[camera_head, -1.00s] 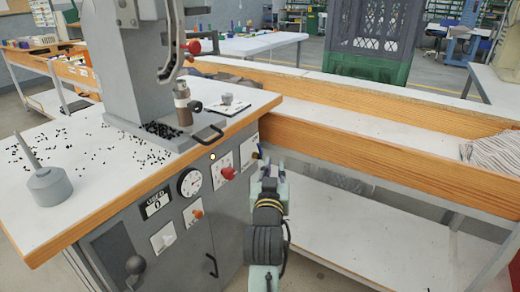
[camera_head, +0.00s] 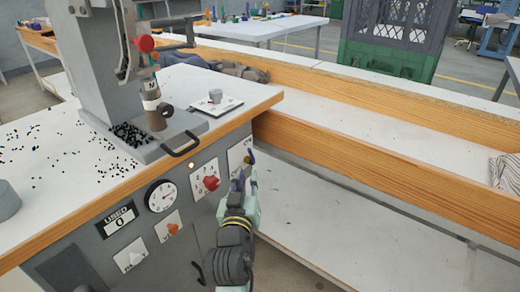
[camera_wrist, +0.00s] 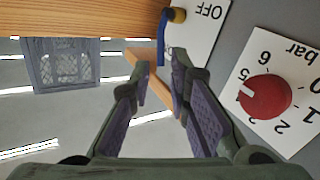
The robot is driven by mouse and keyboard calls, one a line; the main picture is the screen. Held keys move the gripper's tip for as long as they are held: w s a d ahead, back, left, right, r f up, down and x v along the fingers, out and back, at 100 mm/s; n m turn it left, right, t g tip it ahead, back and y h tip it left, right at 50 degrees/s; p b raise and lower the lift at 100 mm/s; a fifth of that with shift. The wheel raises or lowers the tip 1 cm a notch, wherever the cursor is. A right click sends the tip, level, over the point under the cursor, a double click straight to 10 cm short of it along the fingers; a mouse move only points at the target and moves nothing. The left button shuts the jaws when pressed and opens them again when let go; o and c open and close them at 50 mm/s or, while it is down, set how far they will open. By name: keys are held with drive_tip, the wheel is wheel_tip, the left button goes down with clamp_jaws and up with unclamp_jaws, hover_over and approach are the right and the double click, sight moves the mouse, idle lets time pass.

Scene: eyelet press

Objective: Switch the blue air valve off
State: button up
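The blue air valve has a thin blue lever (camera_wrist: 164,40) on a brass-coloured hub (camera_wrist: 178,15). In the wrist view it stands in front of a white plate (camera_wrist: 205,32) with an upside-down "OFF" label. From the hub the lever runs left, then down in the picture. My gripper (camera_wrist: 161,62) is open, and the lever's end is near the gap between the fingertips. I cannot tell whether they touch. In the head view my gripper (camera_head: 243,178) is by the valve plate (camera_head: 237,155) on the cabinet front, partly covering the lever.
A red pressure knob (camera_wrist: 265,96) on a "bar" dial is close to the right of my fingers in the wrist view. The orange switch (camera_head: 172,229) and gauge (camera_head: 161,196) are farther left. A wooden-edged bench (camera_head: 390,170) runs along the right.

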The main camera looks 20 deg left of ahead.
sight(252, 157)
drive_tip(key=x, duration=1)
drive_tip(key=shift+w, duration=0.2)
drive_tip(key=shift+c, duration=0.3)
clamp_jaws()
